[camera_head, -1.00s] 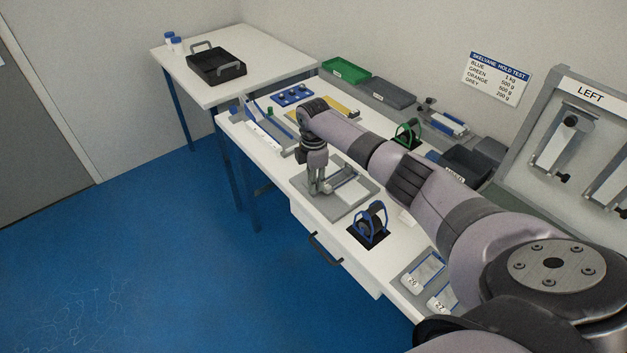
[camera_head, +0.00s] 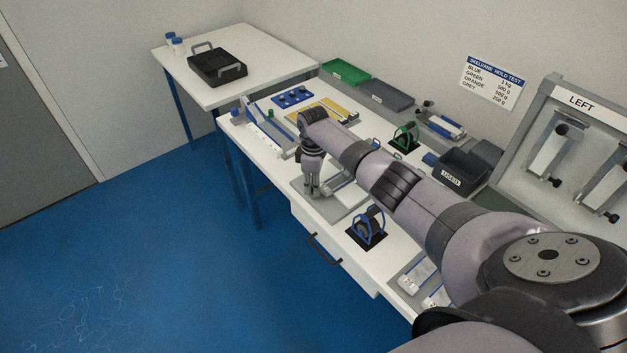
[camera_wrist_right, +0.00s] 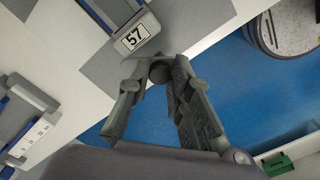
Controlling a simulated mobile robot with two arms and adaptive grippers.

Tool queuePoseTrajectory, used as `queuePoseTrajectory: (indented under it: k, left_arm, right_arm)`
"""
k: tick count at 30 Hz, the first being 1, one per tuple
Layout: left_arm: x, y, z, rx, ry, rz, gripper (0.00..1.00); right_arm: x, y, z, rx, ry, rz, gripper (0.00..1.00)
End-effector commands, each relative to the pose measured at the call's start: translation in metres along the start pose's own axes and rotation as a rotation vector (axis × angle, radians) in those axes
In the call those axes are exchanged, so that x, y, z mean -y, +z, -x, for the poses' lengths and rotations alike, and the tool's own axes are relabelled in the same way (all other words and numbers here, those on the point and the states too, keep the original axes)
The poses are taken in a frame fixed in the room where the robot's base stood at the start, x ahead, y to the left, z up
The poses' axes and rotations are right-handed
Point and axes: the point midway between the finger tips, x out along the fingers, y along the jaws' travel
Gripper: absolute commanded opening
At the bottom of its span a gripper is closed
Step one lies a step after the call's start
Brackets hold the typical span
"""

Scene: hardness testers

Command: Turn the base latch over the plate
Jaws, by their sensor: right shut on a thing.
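My right gripper (camera_head: 313,192) points down at the left part of a grey base board (camera_head: 336,212) on the white bench. In the right wrist view the fingertips (camera_wrist_right: 158,72) close on a small dark round knob, which I take to be the base latch (camera_wrist_right: 160,73). The fingers hide much of it. My left gripper is out of view.
A green-framed stand (camera_head: 405,136) and a black bin (camera_head: 462,172) are behind my arm. A blue rack (camera_head: 292,97) stands farther along the bench. The blue floor (camera_head: 190,270) is clear.

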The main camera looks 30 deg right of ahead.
Motion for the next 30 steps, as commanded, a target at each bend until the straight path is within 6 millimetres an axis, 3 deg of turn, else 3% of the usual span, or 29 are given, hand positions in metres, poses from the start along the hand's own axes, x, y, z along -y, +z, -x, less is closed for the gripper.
queuePoseTrajectory:
  k: [18,30]
  left_arm:
    - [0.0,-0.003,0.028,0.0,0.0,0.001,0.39]
    - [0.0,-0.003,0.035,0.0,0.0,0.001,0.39]
  right_arm:
    - [0.001,-0.001,0.002,-0.001,-0.001,-0.576,0.0]
    - [0.0,-0.001,0.002,-0.002,0.001,-0.828,0.0]
